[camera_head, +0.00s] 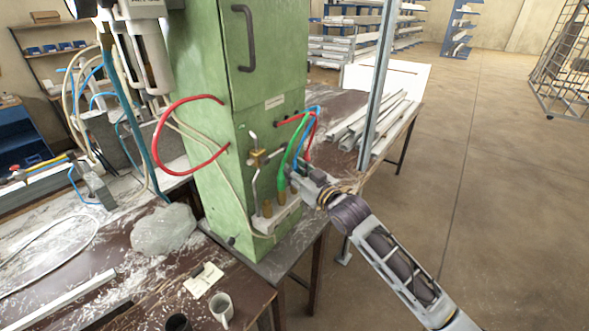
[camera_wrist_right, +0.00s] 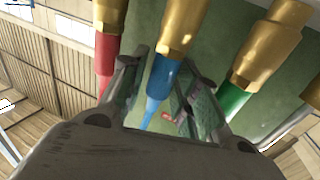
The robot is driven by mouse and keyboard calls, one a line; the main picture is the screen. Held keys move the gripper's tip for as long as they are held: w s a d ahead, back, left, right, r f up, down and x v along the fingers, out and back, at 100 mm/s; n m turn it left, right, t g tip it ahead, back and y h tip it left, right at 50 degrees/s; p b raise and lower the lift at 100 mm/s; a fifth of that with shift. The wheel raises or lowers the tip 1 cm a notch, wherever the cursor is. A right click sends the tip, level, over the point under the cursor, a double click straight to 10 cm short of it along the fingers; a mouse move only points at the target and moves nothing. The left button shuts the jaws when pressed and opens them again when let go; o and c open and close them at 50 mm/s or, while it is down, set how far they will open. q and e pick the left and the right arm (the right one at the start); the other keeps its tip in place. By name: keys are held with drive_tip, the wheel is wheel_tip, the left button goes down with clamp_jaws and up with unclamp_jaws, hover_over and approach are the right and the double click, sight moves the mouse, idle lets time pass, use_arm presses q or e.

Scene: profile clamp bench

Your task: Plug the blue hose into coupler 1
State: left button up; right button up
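The blue hose (camera_head: 313,108) arcs from the front of the green cabinet (camera_head: 213,117) down toward my right gripper (camera_head: 296,176). In the right wrist view the blue hose end (camera_wrist_right: 166,76) meets a brass coupler (camera_wrist_right: 177,38), with no gap visible at the joint. My right gripper (camera_wrist_right: 168,68) has its fingers spread on both sides of this hose end. In the head view, my gripper hides this joint. No coupler number is legible, so I cannot tell which is coupler 1. My left gripper is not in view.
A red hose (camera_wrist_right: 105,50) and a green hose (camera_wrist_right: 233,98) end at brass couplers on either side. Another brass fitting (camera_wrist_right: 314,92) shows at the right edge. A steel post (camera_head: 378,85) stands right of the cabinet. A mug (camera_head: 222,308) stands on the front bench.

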sight(294, 160)
clamp_jaws()
drive_tip(key=c, duration=0.5)
unclamp_jaws()
clamp_jaws()
drive_tip(key=shift+r+p, duration=1.75)
drive_tip(key=shift+r, duration=0.2)
idle(0.5)
drive_tip(key=shift+d, duration=0.15)
idle(0.6)
drive_tip(key=s+d, duration=0.4)
drive_tip(key=d, duration=0.2)
drive_tip(key=shift+s, duration=0.25)
idle(1.7)
